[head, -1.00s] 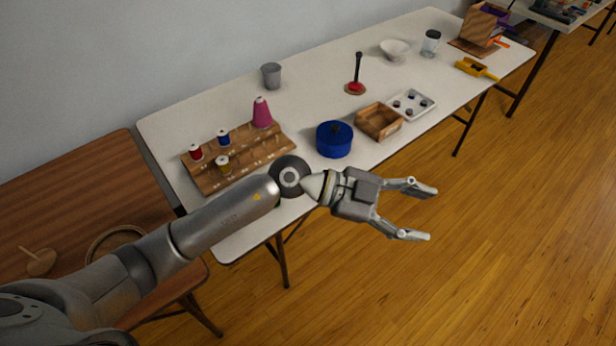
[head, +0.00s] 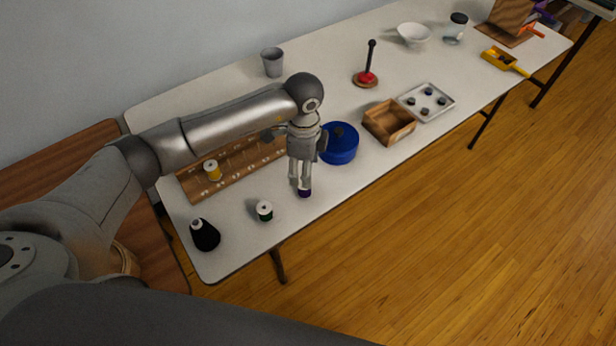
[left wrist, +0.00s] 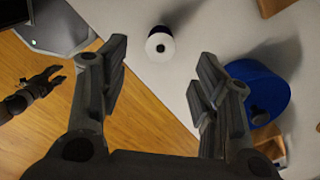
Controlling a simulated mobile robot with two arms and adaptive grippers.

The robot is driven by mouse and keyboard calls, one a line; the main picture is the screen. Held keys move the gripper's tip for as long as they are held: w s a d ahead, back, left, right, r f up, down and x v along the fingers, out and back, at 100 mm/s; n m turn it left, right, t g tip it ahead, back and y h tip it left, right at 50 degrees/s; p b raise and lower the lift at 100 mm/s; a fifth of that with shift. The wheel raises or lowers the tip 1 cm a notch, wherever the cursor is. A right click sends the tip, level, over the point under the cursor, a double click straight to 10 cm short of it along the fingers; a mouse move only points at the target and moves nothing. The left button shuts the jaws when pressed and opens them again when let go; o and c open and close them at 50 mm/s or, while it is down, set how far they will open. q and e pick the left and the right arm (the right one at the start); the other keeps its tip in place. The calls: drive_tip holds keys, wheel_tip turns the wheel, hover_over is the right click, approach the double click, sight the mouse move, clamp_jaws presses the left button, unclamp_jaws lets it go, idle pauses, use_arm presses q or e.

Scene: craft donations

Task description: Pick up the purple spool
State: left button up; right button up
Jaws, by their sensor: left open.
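The purple spool (head: 305,193) stands on the white table near its front edge, partly hidden by my left gripper (head: 302,183). The gripper points down at it from above. In the left wrist view the spool's white top (left wrist: 160,44) and dark side show beyond the open fingers (left wrist: 160,75), between their lines. The fingers do not appear to touch it. My right gripper (left wrist: 58,76) shows at the left of the left wrist view, over the floor, with its fingers apart; it is not in the head view.
A blue round pot (head: 340,145) is close behind on the right. The wooden spool rack (head: 205,188) with a yellow spool (head: 212,170) lies behind, partly covered by my arm.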

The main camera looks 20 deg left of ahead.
use_arm(q)
drive_tip(key=f, duration=0.1)
drive_tip(key=s+f, duration=0.1)
drive_tip(key=f, duration=0.1)
drive_tip(key=shift+w+f, duration=0.15)
drive_tip(key=shift+f, duration=0.2)
drive_tip(key=f, duration=0.1)
drive_tip(key=f+p, duration=0.1)
drive_tip(key=f, duration=0.2)
drive_tip(key=shift+w+f+p, duration=0.3)
drive_tip(key=shift+w+f, duration=0.05)
drive_tip(key=shift+f, duration=0.2)
drive_tip(key=shift+c, duration=2.2)
drive_tip(key=c, duration=0.5)
use_arm(e)
drive_tip(key=shift+g, duration=0.3)
drive_tip(key=shift+s+d+r, duration=0.1)
drive_tip(key=shift+s+r, duration=0.15)
drive_tip(key=shift+s, duration=0.45)
drive_tip(key=shift+s+d+r, duration=0.1)
drive_tip(key=shift+s+r, duration=0.15)
drive_tip(key=shift+s, duration=0.5)
drive_tip(key=shift+s+r, duration=0.25)
drive_tip(key=shift+s, duration=0.45)
